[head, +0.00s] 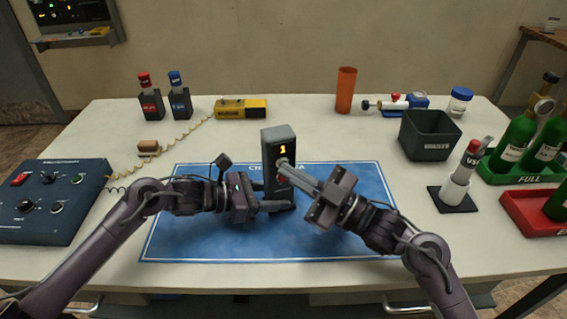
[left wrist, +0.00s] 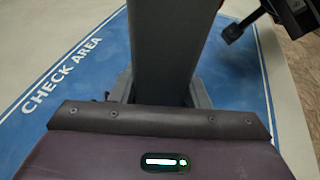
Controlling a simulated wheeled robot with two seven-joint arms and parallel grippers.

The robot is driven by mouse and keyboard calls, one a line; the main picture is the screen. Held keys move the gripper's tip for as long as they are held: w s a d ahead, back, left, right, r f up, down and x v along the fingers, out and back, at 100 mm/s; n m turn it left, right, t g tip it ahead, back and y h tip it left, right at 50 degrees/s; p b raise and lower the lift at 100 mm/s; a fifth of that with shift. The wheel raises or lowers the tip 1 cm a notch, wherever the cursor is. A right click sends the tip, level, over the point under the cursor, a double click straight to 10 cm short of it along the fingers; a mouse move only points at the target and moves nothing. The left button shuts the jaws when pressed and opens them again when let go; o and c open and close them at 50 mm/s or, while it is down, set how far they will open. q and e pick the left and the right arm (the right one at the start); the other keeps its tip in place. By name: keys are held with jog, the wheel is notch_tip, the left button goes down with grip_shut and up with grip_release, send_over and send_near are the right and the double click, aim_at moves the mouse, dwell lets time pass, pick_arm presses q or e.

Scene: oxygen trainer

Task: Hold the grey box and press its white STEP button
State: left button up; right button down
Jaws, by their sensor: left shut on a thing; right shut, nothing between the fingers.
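The grey box (head: 279,138) stands upright on the blue check-area mat (head: 340,235). A yellow character glows on its upper front face. My left gripper (head: 272,206) is shut on the box's lower part, with a finger on either side; the box also fills the top middle of the left wrist view (left wrist: 163,50). My right gripper (head: 284,164) is shut and empty. Its fingertips are at the box's front, just below the glowing character. The white STEP button cannot be told apart from the fingertips there, and I cannot tell whether they touch it.
A blue control panel (head: 52,200) stands at left, and a yellow device (head: 242,108) with a coiled cord at the back. An orange cup (head: 346,90), a dark bin (head: 430,136), a white holder (head: 456,190) and green bottles (head: 515,140) stand right. The front of the mat is clear.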

jog(key=shift+w, duration=0.15)
dwell(0.4)
jog(key=shift+s+d, duration=0.2)
jog(key=shift+s, duration=0.55)
jog(key=shift+s+d, duration=0.25)
jog(key=shift+s, duration=0.55)
jog(key=shift+s+d, duration=0.25)
jog(key=shift+s, duration=0.55)
jog(key=shift+s+d, duration=0.25)
jog(key=shift+s, duration=0.55)
pick_arm(q)
jog(key=o, duration=0.8)
jog(key=shift+o, duration=0.2)
